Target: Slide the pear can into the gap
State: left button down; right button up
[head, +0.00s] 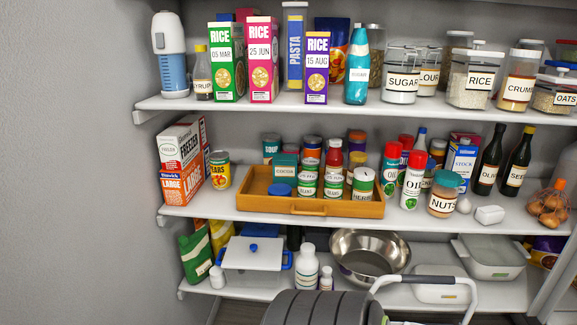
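The pear can (219,170) is a short can with a yellow, red and green label, partly reading "EARS". It stands upright on the middle shelf (216,213) at the left. Stacked boxes, a red and white freezer box (180,147) above an orange one (181,189), stand just left of it. A wooden tray (308,208) holding cans and jars is just right of it. Only narrow spaces show on either side of the can. I cannot tell which gap is meant, and the space behind the can is mostly hidden. Neither of my grippers is in view.
Oil cans (412,180) and a nut jar (444,194) stand right of the tray. A steel bowl (368,254) is below. A dark ribbed object (320,308) is in the foreground. The shelf front below the pear can is bare.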

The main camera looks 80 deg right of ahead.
aim_at(219, 160)
jog(key=z, duration=2)
jog(key=j+u, duration=0.2)
jog(key=i+j+u, duration=0.2)
jog(key=k+j, duration=0.05)
jog(key=j, duration=0.05)
